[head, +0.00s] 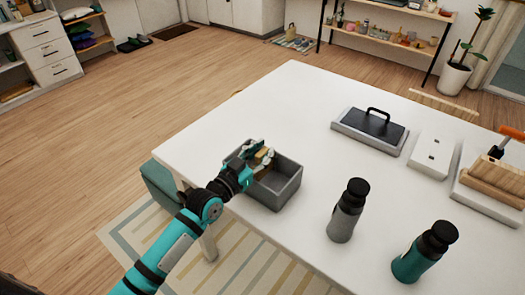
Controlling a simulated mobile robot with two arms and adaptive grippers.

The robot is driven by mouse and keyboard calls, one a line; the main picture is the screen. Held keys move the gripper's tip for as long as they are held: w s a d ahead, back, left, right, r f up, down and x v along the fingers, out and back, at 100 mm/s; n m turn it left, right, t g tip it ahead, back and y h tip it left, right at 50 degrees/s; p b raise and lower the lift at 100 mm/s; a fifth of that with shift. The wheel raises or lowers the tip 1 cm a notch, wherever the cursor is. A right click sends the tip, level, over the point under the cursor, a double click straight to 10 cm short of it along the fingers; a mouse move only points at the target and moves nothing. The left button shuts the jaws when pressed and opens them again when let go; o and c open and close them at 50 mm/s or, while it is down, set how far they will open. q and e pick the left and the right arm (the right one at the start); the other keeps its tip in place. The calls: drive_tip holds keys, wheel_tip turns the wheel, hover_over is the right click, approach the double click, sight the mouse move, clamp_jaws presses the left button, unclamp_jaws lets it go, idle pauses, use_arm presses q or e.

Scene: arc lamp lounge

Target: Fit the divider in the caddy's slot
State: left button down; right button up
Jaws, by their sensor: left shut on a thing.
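The caddy (284,196) is a grey open box near the left edge of the white table. My left gripper (262,159) is over and partly inside the caddy's opening, coming in from the left. It is shut on the divider (265,166), a small tan-brown piece that shows only in part between and below the fingers. The gripper hides much of the caddy's inside. I cannot see the slot or tell whether the divider's lower edge touches it. My right gripper is not in view.
A grey bottle (346,211) and a teal bottle (424,252) stand right of the caddy. Farther back are a tray with a black handled plate (371,130), a white block (433,154) and wooden pieces (495,180). The table's middle, behind the caddy, is clear.

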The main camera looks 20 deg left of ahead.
use_arm(q)
drive_tip(key=shift+f+b, duration=0.7)
drive_tip(key=shift+f, duration=0.3)
drive_tip(key=c, duration=1.1)
unclamp_jaws()
drive_tip(key=v, duration=1.2)
drive_tip(key=shift+r, duration=0.1)
